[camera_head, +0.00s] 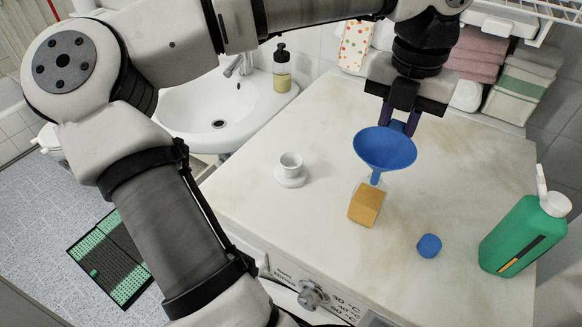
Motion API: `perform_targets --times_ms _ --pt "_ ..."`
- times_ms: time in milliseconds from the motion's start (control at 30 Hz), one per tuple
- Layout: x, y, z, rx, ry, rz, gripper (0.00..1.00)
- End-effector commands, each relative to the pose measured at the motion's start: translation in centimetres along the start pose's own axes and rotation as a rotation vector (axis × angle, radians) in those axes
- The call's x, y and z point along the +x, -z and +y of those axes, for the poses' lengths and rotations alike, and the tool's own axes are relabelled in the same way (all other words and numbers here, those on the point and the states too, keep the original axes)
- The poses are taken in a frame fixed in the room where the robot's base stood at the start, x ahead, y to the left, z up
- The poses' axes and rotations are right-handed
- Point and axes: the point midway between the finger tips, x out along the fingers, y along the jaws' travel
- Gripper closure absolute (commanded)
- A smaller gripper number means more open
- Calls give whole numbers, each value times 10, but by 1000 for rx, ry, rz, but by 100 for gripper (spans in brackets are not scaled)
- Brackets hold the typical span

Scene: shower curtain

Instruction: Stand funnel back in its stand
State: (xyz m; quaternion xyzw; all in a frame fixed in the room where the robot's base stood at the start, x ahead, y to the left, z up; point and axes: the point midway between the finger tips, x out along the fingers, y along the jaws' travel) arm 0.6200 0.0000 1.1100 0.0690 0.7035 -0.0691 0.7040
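The blue funnel (385,150) is upright, mouth up, with its spout at the top of a small bottle with an amber body (366,206) on the counter. Whether the spout is inside the neck is hard to tell. A small white round stand (290,172), with a raised collar on a wider base, is on the counter to the left. My gripper (399,127) points down at the funnel's far rim. Its two dark fingers show a gap between them, and their tips are partly hidden behind the rim. I cannot tell whether they hold it.
A blue cap (429,245) lies right of the small bottle. Folded towels (478,52) are at the back. A sink (215,110) with a soap dispenser (282,75) is left. The counter (260,215) around the stand is clear.

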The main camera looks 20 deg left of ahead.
Motion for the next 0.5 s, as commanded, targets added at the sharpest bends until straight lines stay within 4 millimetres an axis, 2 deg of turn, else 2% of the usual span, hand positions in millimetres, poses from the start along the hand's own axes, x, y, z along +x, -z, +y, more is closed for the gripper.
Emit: perform_targets --times_ms 267,500 --pt "-1 0 0 0 0 0 100" --pt "-12 0 0 0 0 0 100"
